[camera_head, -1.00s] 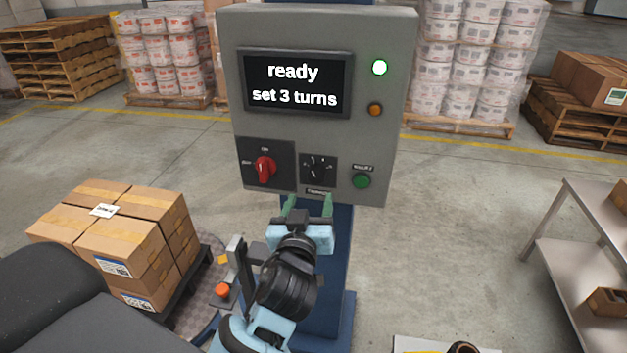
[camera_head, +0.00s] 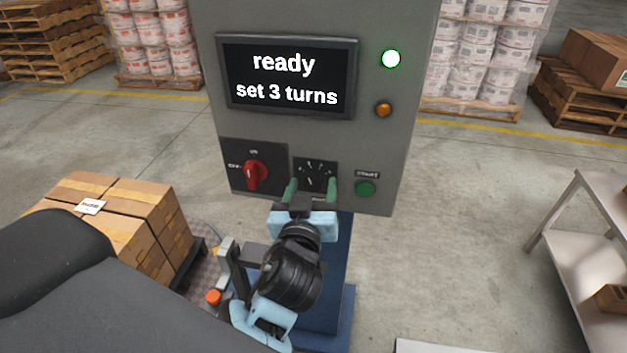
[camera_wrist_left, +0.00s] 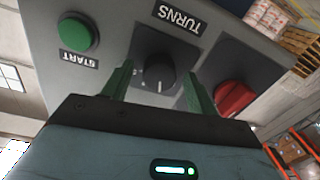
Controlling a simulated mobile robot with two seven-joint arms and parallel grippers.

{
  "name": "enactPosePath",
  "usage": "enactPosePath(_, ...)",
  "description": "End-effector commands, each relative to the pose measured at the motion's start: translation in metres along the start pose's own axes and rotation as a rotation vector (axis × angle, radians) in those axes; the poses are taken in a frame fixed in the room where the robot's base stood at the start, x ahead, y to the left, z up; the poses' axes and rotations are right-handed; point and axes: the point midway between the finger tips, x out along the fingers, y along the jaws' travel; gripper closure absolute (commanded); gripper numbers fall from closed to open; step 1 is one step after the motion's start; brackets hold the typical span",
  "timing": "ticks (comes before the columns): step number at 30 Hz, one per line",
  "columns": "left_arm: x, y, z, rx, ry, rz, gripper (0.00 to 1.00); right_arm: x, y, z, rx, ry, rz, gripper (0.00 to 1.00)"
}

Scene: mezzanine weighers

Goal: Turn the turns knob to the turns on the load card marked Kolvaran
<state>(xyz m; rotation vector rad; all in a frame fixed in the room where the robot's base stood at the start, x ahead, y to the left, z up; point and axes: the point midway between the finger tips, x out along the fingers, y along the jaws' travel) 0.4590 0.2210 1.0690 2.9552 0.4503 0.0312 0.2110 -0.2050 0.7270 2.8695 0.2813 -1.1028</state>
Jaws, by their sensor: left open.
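The turns knob (camera_head: 315,175) is a black dial with white marks around it, low on the grey control panel (camera_head: 408,150). In the left wrist view the knob (camera_wrist_left: 159,73) sits under a label reading TURNS, between my two green fingers but beyond their tips. My left gripper (camera_head: 312,188) is open, just in front of and slightly below the knob, and empty. The display (camera_head: 288,78) reads "ready" and "set 3 turns". The load card marked Kolvaran cannot be made out; a white card (camera_head: 92,206) on the stacked boxes is too small to read. My right gripper is not in view.
A red switch (camera_head: 255,173) is left of the knob and a green START button (camera_head: 365,189) right of it. A lit green lamp (camera_head: 391,58) and an amber button (camera_head: 384,109) are above.

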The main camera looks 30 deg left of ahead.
Motion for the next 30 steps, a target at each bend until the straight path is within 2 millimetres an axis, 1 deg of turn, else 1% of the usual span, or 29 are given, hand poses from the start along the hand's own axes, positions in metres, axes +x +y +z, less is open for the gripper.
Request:
enactPosePath(7,-0.0004,-0.0001,0.0002,0.0,0.0,0.0,0.42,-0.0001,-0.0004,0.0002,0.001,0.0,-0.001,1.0)
enactPosePath(8,-0.0004,-0.0001,0.0002,0.0,0.0,0.0,0.43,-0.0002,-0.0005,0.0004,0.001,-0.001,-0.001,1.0)
enactPosePath(15,-0.0003,-0.0001,0.0002,0.0,0.0,-0.001,0.74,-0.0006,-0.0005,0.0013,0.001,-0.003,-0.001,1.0)
enactPosePath(18,-0.0002,-0.0002,0.0002,0.0,0.0,-0.001,0.86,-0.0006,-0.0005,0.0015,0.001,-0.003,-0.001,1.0)
enactPosePath(25,-0.0001,-0.0001,-0.0004,0.022,0.002,-0.001,0.86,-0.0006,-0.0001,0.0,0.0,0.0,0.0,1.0)
enactPosePath(30,0.0001,-0.0003,-0.0011,0.092,0.006,-0.001,0.86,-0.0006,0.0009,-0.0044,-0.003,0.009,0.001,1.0)
